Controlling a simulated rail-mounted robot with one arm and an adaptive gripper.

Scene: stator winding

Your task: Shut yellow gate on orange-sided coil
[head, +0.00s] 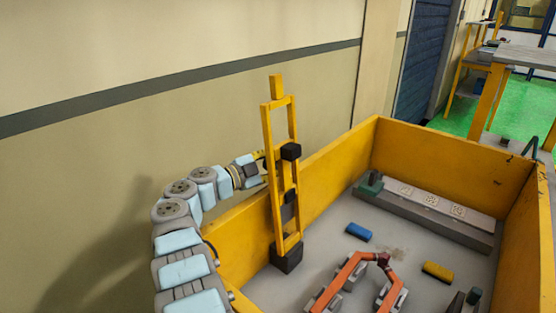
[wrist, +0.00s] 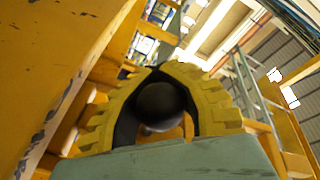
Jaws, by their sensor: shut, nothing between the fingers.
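A tall yellow frame, likely the yellow gate (head: 269,150), stands upright at the near left wall of the yellow bin in the head view. It has two posts, crossbars and black blocks. My gripper (head: 261,156) is beside its left post, partly hidden, and I cannot tell whether they touch. In the wrist view its yellow toothed fingers (wrist: 157,70) meet at the tips, with a dark round shape seen through the gap behind them. An orange bent part, perhaps the orange-sided coil (head: 350,268), lies low in the bin, cut off by the bottom edge.
The yellow bin's walls (head: 330,163) surround a grey floor. A blue cylinder (head: 359,231) and a yellow cylinder (head: 438,272) lie on it, with free floor between. A grey ledge (head: 430,214) runs along the far wall. A beige room wall stands close behind my arm.

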